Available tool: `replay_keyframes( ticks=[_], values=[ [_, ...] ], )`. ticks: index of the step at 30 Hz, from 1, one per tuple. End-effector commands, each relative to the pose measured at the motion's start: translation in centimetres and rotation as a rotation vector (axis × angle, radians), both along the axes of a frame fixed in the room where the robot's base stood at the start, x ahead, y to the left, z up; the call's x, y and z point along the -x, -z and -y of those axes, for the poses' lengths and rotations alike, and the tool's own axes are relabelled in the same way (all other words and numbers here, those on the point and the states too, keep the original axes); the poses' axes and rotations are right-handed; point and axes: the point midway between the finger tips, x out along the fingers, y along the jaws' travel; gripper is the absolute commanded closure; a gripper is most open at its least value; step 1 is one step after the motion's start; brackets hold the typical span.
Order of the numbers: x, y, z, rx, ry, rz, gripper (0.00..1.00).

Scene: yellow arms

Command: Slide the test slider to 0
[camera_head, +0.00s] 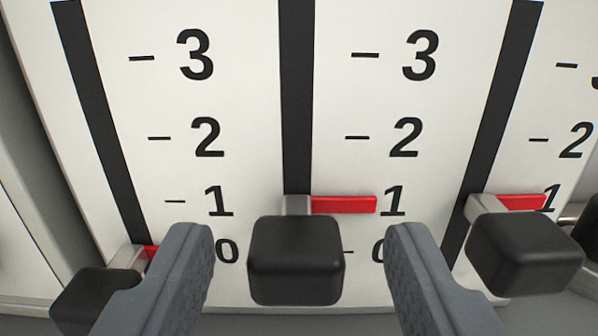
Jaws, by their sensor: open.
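Three sliders with black knobs run in dark vertical slots on a white panel; no name labels show, so the test slider is not marked. The middle slider's knob (297,262) is between the two fingers of my gripper (298,236), which is open with a gap on each side of the knob. The middle slider's red pointer (343,204) is level with the 1 mark. The 0 below it is partly hidden by my right finger.
The left slider's knob (90,298) is low, with its red pointer near 0, beside and partly behind my left finger. The right slider's knob (525,254) is close to my right finger, its red pointer (521,202) near 1. The white panel (245,90) is clear above.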

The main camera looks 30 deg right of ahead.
Motion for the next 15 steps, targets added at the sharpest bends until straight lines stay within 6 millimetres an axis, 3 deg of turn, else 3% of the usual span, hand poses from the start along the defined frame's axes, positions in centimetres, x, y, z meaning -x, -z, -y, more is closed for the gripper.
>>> replay_keyframes(
  ticks=[7, 15],
  values=[
    [-1.7, -0.3, 1.0, 0.002, 0.000, 0.002, 0.51],
    [-2.3, -0.1, 1.4, 0.001, 0.000, 0.002, 0.51]
  ],
)
